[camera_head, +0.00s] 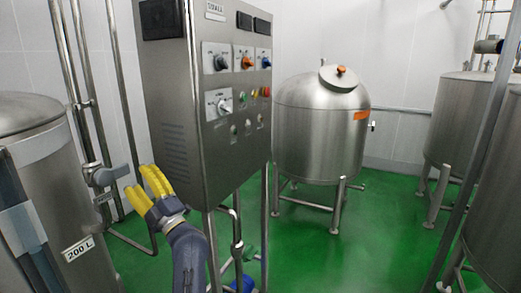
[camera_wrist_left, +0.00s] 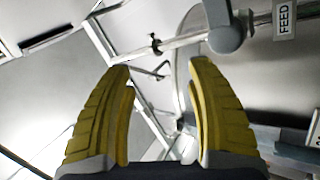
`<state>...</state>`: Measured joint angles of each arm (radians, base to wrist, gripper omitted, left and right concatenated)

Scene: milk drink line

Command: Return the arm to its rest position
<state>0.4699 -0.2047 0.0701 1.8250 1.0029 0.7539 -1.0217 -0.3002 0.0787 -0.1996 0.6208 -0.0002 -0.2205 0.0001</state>
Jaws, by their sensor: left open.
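My left gripper (camera_head: 148,190) has yellow fingers and is in the lower left of the head view, in front of the control cabinet's lower left edge. Its fingers are apart and nothing is between them. In the left wrist view the two yellow fingers (camera_wrist_left: 160,115) stand wide apart with only pipes and grey surfaces behind. A grey valve handle (camera_head: 104,176) on a pipe is just left of the fingers in the head view. It also shows at the top of the left wrist view (camera_wrist_left: 228,30), beyond the right finger, beside a FEED label (camera_wrist_left: 284,18). My right gripper is not in view.
A steel control cabinet (camera_head: 165,95) with knobs and buttons stands close to my left gripper. A 200 L tank (camera_head: 85,215) is at left. A round steel tank (camera_head: 320,130) stands behind, and more tanks (camera_head: 455,115) are at right. Green floor (camera_head: 345,245) is open in the middle.

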